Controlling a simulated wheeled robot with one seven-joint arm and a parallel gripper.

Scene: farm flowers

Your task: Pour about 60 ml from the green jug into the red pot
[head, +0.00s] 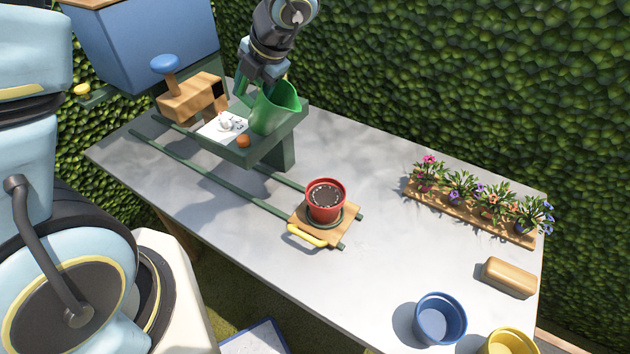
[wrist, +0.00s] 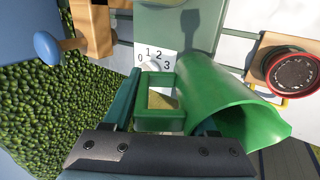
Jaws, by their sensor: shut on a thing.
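The green jug (head: 275,108) stands upright, or nearly so, at the right end of a green stand on the table. My gripper (head: 245,92) is at its left side, shut on its handle (wrist: 160,118). The jug also fills the middle right of the wrist view (wrist: 225,105). Whether its base touches the stand is hard to tell. The red pot (head: 325,200) with dark soil sits on a wooden sliding board (head: 338,228) on green rails, nearer and to the right of the jug. The pot also shows at the right of the wrist view (wrist: 292,74).
The green stand (head: 285,150) carries a numbered dial (head: 230,123) and an orange knob (head: 243,141). A wooden block with a blue knob (head: 165,64) stands behind left, below a blue hopper (head: 145,40). A flower planter (head: 470,215), a wooden block (head: 510,278), a blue pot (head: 440,318) and a yellow pot (head: 510,342) are right.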

